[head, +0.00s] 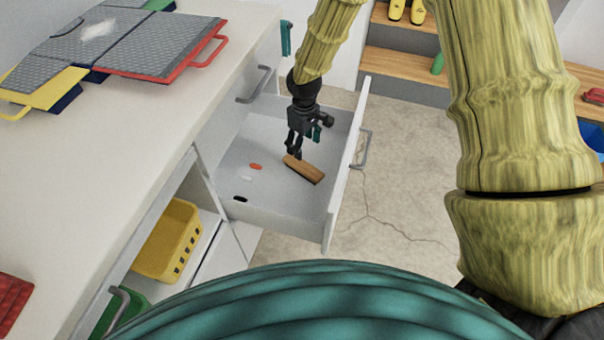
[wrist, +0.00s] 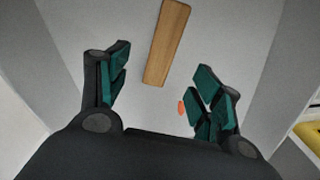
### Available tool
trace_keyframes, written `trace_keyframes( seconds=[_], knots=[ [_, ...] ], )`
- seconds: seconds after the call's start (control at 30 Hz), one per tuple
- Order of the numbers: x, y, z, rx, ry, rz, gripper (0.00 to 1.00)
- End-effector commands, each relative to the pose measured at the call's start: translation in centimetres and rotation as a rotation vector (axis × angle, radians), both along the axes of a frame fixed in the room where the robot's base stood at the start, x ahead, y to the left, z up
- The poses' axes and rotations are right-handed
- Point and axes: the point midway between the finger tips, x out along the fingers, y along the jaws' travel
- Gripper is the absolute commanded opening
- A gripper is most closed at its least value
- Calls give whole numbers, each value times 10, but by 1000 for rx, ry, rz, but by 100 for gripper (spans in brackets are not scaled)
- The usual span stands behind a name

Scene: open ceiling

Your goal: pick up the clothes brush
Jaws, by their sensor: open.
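The clothes brush (head: 304,169) looks like a long wooden block and lies in the open drawer. It also shows in the wrist view (wrist: 167,42), ahead of the fingers and between their lines. My gripper (head: 296,150) is inside the drawer space, just above and behind the brush's left end in the head view. In the wrist view my gripper (wrist: 160,92) has its two teal-padded fingers wide apart with nothing between them. The brush's bristles are not visible.
The white drawer (head: 342,180) has raised walls around my gripper. In it lie a small orange item (head: 255,166), a white item (head: 246,179) and a black item (head: 240,199). The counter (head: 110,130) is at left; a yellow basket (head: 168,240) sits below it.

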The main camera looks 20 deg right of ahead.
Motion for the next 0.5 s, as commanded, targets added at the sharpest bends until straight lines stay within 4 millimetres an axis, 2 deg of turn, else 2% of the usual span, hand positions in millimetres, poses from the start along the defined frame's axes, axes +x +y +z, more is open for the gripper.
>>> trace_keyframes(
  seconds=[0.23,0.5],
  knots=[
    [2,-2,-12,-4,-1,0,65],
    [1,-1,-48,-4,0,1,65]
  ],
)
